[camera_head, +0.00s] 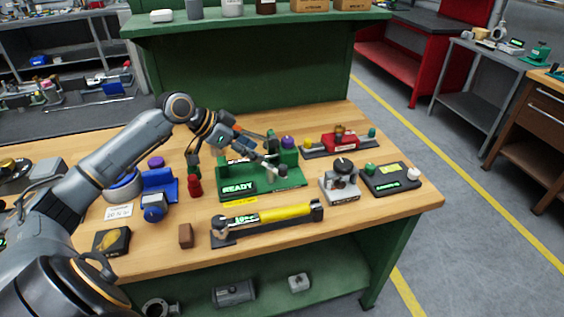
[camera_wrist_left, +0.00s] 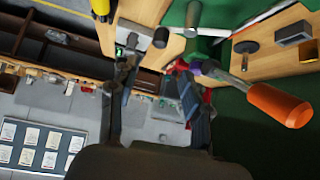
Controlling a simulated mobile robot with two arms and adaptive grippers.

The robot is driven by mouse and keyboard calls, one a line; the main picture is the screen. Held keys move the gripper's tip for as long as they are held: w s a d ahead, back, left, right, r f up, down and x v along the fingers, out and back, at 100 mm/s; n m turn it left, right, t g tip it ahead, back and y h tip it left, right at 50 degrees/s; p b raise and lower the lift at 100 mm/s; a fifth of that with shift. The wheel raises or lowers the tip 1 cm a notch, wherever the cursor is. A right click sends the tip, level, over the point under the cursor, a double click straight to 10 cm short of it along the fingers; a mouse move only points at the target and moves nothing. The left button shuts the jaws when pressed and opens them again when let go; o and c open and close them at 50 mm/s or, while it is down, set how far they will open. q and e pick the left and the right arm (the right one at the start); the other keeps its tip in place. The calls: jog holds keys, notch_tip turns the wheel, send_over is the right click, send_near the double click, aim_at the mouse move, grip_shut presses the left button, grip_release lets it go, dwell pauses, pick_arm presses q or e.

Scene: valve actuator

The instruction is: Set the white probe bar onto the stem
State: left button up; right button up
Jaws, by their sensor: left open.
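A green fixture (camera_head: 262,180) with a lit READY display (camera_head: 238,188) stands in the middle of the wooden bench. A pale bar (camera_head: 266,163) with a grey end lies over it, seemingly the white probe bar. In the left wrist view, a pale bar (camera_wrist_left: 138,30) with a dark end shows beyond the fingers, beside a grey T-shaped part (camera_wrist_left: 194,16), possibly the stem; I cannot tell whether they touch. My left gripper (camera_head: 232,147) hangs over the fixture's back left. Its fingers (camera_wrist_left: 158,90) are apart with nothing clearly between them. My right gripper is out of view.
An orange-handled tool (camera_wrist_left: 280,104) is close to my left gripper. A red bottle (camera_head: 194,186) stands left of the fixture. A yellow tool in a dark cradle (camera_head: 268,218) lies in front. A grey valve block (camera_head: 340,185) and black panel (camera_head: 390,178) stand right.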

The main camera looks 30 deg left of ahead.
aim_at(282, 166)
pick_arm(q)
jog(key=p+x, duration=0.2)
jog(key=x, duration=0.9)
jog(key=shift+w+d+p, duration=0.1)
jog(key=shift+d+p, duration=0.05)
jog(key=shift+p, duration=0.15)
jog(key=shift+w+d+f, duration=0.15)
jog(key=shift+w+f, duration=0.1)
jog(key=shift+f, duration=0.2)
grip_shut()
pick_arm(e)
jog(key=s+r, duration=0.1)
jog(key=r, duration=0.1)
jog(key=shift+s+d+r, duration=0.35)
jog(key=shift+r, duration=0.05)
